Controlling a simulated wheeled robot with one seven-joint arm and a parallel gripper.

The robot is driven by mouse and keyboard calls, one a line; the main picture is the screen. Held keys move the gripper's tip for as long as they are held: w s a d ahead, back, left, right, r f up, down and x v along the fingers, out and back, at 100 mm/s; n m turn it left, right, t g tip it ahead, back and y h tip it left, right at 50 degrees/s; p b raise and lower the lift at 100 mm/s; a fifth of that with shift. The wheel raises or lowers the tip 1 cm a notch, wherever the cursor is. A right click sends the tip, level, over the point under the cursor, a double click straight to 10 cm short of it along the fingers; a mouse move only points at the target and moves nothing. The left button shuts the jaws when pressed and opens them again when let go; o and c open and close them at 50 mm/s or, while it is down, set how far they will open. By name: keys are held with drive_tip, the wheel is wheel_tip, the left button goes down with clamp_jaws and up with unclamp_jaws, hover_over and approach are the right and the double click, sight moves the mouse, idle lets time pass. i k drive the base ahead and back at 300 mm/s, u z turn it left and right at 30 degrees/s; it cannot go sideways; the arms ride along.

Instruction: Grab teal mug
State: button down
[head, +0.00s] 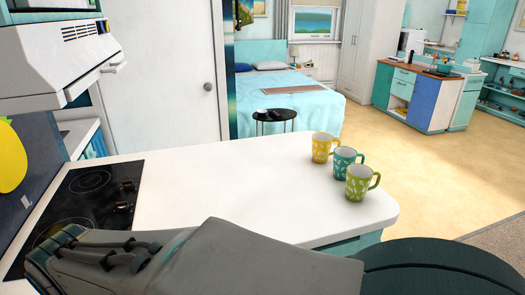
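The teal mug (343,163) stands upright on the white counter (235,190), near its right end, with its handle to the right. It has a pale pattern and a white inside. It is the middle one of three mugs in a slanting row. A yellow mug (321,147) stands behind it to the left. A green mug (358,183) stands in front of it to the right, very close to it and overlapping its lower edge. My grey arm crosses the bottom of the head view, well short of the mugs. I cannot make out my gripper's fingertips.
A black cooktop (85,205) is set into the counter at the left, below a white range hood (70,55). The counter between cooktop and mugs is clear. Open floor (430,175) lies beyond the counter's right end.

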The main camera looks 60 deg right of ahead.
sight(348, 164)
drive_tip(key=z, duration=4.95)
drive_tip(key=i, duration=1.7)
drive_tip(key=u, duration=2.4)
